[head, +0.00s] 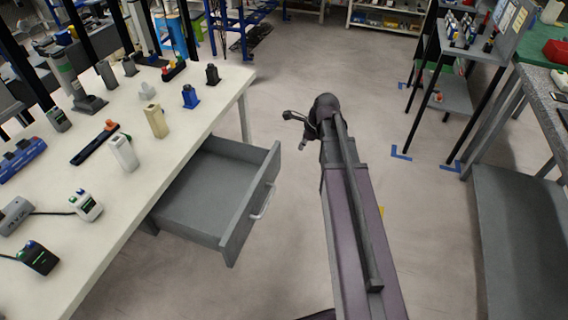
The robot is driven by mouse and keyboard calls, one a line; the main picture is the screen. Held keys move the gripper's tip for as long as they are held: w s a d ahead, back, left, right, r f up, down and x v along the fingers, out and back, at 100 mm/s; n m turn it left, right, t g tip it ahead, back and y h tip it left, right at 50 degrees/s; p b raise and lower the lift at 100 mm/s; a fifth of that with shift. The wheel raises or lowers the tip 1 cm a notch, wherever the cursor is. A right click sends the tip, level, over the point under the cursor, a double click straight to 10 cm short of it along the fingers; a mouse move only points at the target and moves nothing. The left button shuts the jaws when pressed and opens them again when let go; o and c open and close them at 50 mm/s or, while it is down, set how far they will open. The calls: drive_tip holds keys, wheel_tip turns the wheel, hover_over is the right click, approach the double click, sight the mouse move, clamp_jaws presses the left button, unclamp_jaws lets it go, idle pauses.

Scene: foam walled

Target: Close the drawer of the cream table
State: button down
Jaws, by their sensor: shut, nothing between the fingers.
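The cream table (187,136) fills the left side of the head view. Its grey drawer (254,211) is pulled out to the right from under the tabletop and looks empty. My arm reaches up the middle of the view, to the right of the drawer. My gripper (286,115) is at the arm's far end, pointing left, beyond the drawer's far corner. It is small in view, shut and empty, and appears apart from the drawer and handle.
Several small devices, including a blue one (190,97), stand on the tabletop. A grey workbench (522,240) and a shelf stand (446,92) are on the right. A blue metal frame (240,22) stands at the back. The floor (300,75) between is clear.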

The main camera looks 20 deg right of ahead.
drive_tip(key=shift+w+d+f+m, duration=0.4)
drive_tip(key=shift+d+m, duration=0.1)
drive_tip(key=shift+m, duration=0.3)
drive_tip(key=shift+f+b, duration=0.1)
drive_tip(key=shift+b, duration=0.25)
drive_tip(key=b, duration=0.9)
approach(278, 164)
wheel_tip(278, 164, down, 5)
drive_tip(key=shift+w+a, duration=0.25)
drive_tip(key=shift+a, duration=0.3)
drive_tip(key=shift+w, duration=0.1)
